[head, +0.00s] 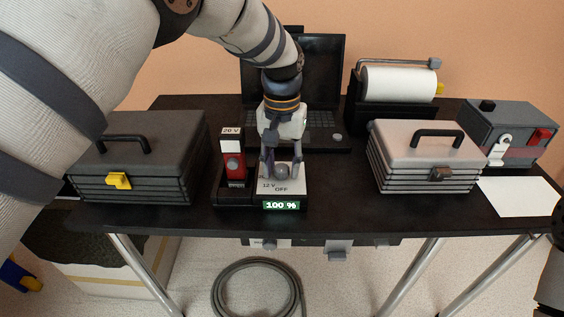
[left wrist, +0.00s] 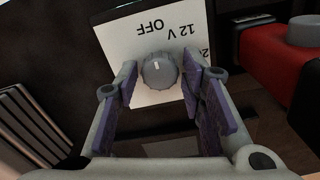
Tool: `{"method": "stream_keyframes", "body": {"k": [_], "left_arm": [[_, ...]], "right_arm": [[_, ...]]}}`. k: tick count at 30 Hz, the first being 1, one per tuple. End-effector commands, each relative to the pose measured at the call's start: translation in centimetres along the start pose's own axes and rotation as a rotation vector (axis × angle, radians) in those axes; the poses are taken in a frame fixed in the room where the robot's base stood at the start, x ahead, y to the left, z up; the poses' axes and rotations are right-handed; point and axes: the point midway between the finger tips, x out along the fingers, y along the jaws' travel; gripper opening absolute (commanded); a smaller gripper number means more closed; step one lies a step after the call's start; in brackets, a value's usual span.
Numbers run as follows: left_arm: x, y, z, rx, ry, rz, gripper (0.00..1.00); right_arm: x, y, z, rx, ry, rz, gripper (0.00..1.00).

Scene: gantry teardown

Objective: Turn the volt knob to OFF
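The volt knob (head: 282,172) is a round grey dial on a white plate of the black charger (head: 238,200) on the table. In the left wrist view the knob (left wrist: 159,72) has a pale mark pointing up the picture, toward the OFF print; the 12 V print lies right of it. My left gripper (head: 282,166) points down over the plate, a finger on each side of the knob. In the left wrist view the gripper (left wrist: 160,88) is open, with small gaps between fingers and knob; contact is not visible. My right gripper is out of view.
A red battery (head: 233,164) stands left of the knob under a 20 V label. A green display (head: 281,205) reads 100 %. A dark toolbox (head: 140,160) stands left, a light toolbox (head: 424,155) right, a laptop (head: 325,85) behind. The table front is clear.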

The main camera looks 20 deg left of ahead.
Motion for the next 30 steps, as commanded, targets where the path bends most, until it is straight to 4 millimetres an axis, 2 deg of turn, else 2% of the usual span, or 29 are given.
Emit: {"method": "stream_keyframes", "body": {"k": [8,11,21,25,30], "left_arm": [[-0.1,0.0,0.0,0.001,0.002,0.000,0.47],[-0.8,0.0,-0.1,0.001,0.004,0.000,0.47],[-9.3,0.0,-0.1,0.002,0.006,0.000,0.47],[-11.3,0.0,-0.1,0.001,0.003,0.000,0.47],[-12.1,0.0,0.0,0.001,0.001,0.000,0.47]], "right_arm": [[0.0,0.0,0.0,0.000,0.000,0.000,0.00],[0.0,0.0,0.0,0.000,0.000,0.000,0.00],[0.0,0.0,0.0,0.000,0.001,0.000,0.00],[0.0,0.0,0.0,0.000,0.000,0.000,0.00],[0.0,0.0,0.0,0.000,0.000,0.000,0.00]]}}
